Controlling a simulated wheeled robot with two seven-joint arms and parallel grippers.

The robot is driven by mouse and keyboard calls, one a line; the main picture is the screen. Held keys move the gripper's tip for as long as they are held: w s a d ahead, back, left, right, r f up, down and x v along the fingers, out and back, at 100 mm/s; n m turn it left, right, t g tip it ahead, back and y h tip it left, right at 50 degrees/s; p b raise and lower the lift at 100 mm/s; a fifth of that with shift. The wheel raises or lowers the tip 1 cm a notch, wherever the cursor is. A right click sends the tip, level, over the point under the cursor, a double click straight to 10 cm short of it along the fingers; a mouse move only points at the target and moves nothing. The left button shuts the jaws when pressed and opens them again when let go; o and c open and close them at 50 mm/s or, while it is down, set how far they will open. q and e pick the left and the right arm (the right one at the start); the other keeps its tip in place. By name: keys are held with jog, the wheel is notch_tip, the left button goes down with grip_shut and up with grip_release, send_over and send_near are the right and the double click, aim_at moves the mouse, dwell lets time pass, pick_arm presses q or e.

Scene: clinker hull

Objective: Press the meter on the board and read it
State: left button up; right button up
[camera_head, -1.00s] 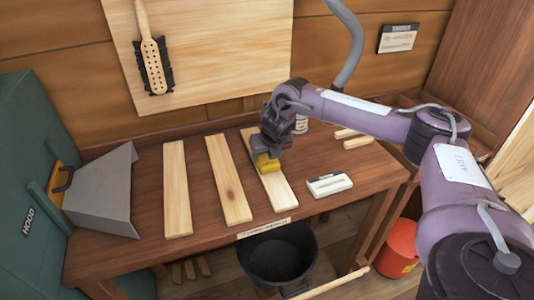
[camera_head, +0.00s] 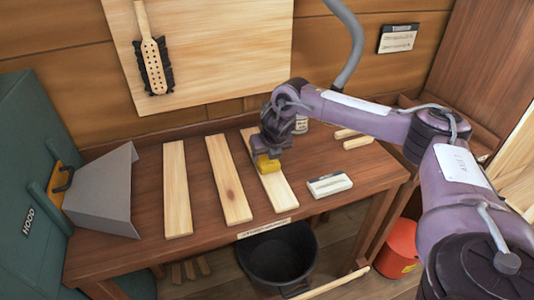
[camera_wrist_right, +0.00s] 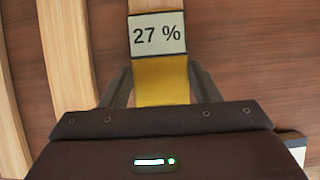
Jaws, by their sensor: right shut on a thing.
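The yellow meter (camera_head: 266,164) is on the rightmost of three pale boards (camera_head: 278,192) on the bench. My right gripper (camera_head: 266,153) is shut on the meter from above. In the right wrist view the yellow meter body (camera_wrist_right: 161,82) sits between the two fingers of my right gripper (camera_wrist_right: 160,90). Its display (camera_wrist_right: 157,34) reads "27 %". The meter covers part of the board, and its contact with the wood is hidden. My left gripper is not in view.
Two other boards (camera_head: 229,180) (camera_head: 177,188) lie to the left on the bench (camera_head: 150,215). A small white-topped block (camera_head: 330,185) is to the right. A grey hood (camera_head: 105,190) stands at left. A black bucket (camera_head: 278,262) is below the front edge.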

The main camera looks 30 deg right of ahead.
aim_at(266, 158)
jog(key=shift+s+f, duration=0.15)
jog(key=shift+f, duration=0.05)
notch_tip(266, 158, up, 8)
jog(key=p, duration=0.7)
jog(key=shift+r, duration=0.2)
jog(key=shift+w+f, duration=0.1)
jog(key=shift+w, duration=0.1)
jog(key=shift+a, duration=0.1)
